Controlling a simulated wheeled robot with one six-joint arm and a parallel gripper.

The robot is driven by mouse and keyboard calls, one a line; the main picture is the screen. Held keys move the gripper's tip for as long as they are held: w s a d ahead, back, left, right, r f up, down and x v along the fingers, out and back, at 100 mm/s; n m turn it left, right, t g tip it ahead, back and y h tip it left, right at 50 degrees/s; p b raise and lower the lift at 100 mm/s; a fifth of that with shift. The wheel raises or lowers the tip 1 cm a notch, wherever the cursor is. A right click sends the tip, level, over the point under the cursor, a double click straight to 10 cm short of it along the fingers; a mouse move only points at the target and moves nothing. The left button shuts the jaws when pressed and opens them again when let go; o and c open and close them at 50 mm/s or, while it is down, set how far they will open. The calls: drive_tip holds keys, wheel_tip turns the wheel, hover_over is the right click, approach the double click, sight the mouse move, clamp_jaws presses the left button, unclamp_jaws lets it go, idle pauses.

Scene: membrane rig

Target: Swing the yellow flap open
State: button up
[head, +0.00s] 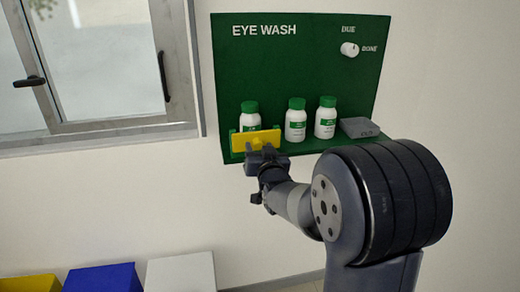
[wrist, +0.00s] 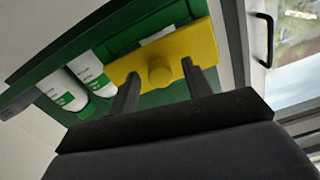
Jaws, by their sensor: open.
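The yellow flap (head: 254,141) is a small plate with a round knob, standing across the front of the left bottle (head: 250,115) on the green eye wash board (head: 295,75). In the wrist view the yellow flap (wrist: 196,50) lies just beyond my fingers, and its round knob (wrist: 160,72) shows between them. My gripper (head: 262,152) is in front of the flap in the head view. In the wrist view my gripper (wrist: 158,75) is open, one finger on each side of the knob. I cannot tell whether the fingers touch the flap.
Two more white bottles, the middle one (head: 295,120) and the right one (head: 325,118), stand on the shelf beside a grey box (head: 359,127). A white dial (head: 349,49) is at the upper right. A window (head: 100,65) is at left; coloured bins (head: 103,278) stand below.

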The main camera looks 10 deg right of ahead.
clamp_jaws()
idle(0.4)
